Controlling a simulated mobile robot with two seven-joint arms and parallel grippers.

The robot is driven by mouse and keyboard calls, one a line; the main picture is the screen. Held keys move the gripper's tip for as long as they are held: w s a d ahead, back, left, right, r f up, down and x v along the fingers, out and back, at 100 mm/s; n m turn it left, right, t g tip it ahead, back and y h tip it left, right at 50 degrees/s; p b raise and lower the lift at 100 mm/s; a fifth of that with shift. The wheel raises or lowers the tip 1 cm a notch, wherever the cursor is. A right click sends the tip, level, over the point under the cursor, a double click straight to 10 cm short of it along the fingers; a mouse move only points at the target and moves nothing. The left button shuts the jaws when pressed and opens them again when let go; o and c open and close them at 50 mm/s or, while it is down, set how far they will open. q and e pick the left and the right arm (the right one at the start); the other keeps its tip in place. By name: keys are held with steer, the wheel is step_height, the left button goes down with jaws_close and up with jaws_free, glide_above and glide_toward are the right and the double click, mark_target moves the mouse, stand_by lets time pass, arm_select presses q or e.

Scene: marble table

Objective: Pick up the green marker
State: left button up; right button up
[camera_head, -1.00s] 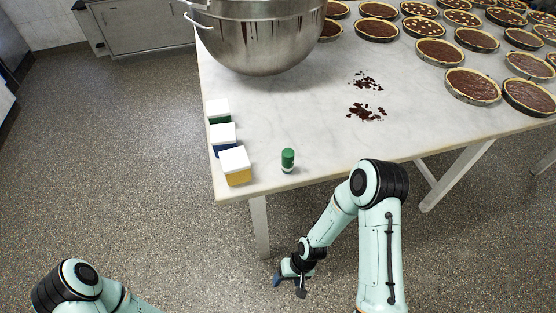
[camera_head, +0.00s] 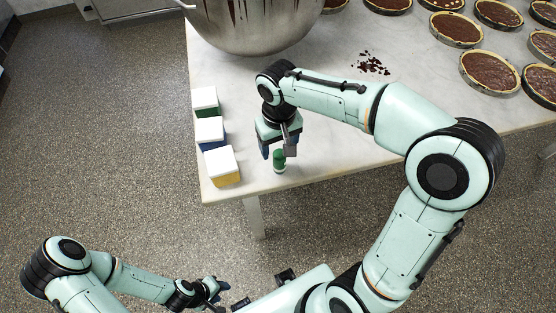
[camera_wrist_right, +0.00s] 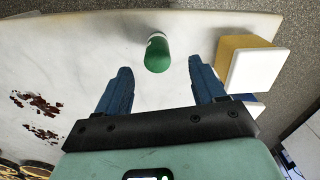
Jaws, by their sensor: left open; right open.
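The green marker (camera_head: 279,161) stands upright near the front edge of the marble table (camera_head: 330,163). It is short, with a green top and a white lower part. In the right wrist view the marker (camera_wrist_right: 157,54) lies ahead of and between the two blue fingertips. My right gripper (camera_head: 277,152) is open and empty, just behind and above the marker; its fingers (camera_wrist_right: 165,88) are apart and not touching it. My left gripper (camera_head: 214,290) is low at the bottom of the head view, away from the table, over the floor.
Three white-lidded boxes stand left of the marker: green (camera_head: 206,101), blue (camera_head: 210,132) and yellow (camera_head: 222,166). A large steel bowl (camera_head: 255,30) stands behind. Chocolate shavings (camera_head: 371,64) and several tarts (camera_head: 490,72) are at the right.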

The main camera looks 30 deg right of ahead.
mark_target(279, 155)
steer(key=f, duration=0.3)
steer(key=shift+w+d+f, duration=0.1)
steer(key=shift+w+f, duration=0.15)
steer(key=shift+f, duration=0.15)
steer(key=shift+s+f, duration=0.1)
steer(key=shift+f, duration=0.45)
steer(key=f, duration=0.4)
steer(key=shift+d+f, duration=0.1)
steer(key=shift+d, duration=0.1)
steer(key=c, duration=1.1)
arm_select(q)
steer(key=shift+f, duration=0.3)
arm_select(e)
steer(key=shift+c, duration=0.2)
arm_select(q)
steer(key=w+r+p, duration=0.2)
steer(key=r, duration=0.1)
steer(key=shift+w+r, duration=0.2)
steer(key=shift+w, duration=0.15)
arm_select(e)
step_height(279, 155, up, 20)
